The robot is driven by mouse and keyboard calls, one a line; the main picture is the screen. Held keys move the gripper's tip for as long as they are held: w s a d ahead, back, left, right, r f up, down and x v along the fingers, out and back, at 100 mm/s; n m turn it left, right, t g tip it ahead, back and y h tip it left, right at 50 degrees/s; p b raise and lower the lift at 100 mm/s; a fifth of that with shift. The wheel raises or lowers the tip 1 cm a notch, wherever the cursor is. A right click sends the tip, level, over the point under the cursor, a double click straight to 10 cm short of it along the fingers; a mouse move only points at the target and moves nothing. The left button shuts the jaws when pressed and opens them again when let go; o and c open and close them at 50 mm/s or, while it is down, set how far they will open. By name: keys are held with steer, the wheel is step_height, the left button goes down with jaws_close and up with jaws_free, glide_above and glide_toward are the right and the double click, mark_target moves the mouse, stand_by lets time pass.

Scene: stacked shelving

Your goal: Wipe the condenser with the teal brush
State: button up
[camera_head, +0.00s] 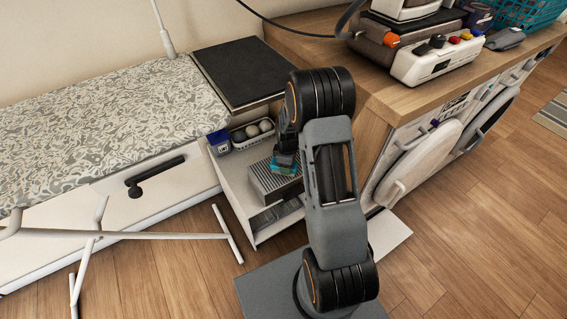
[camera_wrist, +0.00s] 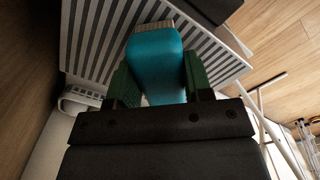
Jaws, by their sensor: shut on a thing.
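The teal brush (camera_wrist: 155,62) is held between the two green fingers of my gripper (camera_wrist: 155,82) in the wrist view. Its pale bristle end points at the condenser (camera_wrist: 95,40), a light block with dark parallel slots. In the head view the condenser (camera_head: 270,182) sits on the low shelf unit, and the brush (camera_head: 284,164) shows as a small teal patch at its top right. My gripper (camera_head: 284,155) is above it, partly hidden by my arm. The bristles overlap the condenser's slotted face in the wrist view; I cannot tell whether they touch it.
A blue container (camera_head: 219,142) and a white tray of round items (camera_head: 252,132) stand behind the condenser. A black-topped cabinet (camera_head: 238,73) is at the back. A wooden counter (camera_head: 395,88) rises on the right. White frame legs (camera_head: 150,235) stand at left front.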

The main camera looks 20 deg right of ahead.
steer(key=shift+s+d, duration=0.1)
steer(key=shift+s, duration=0.15)
steer(key=shift+w+a, duration=1.3)
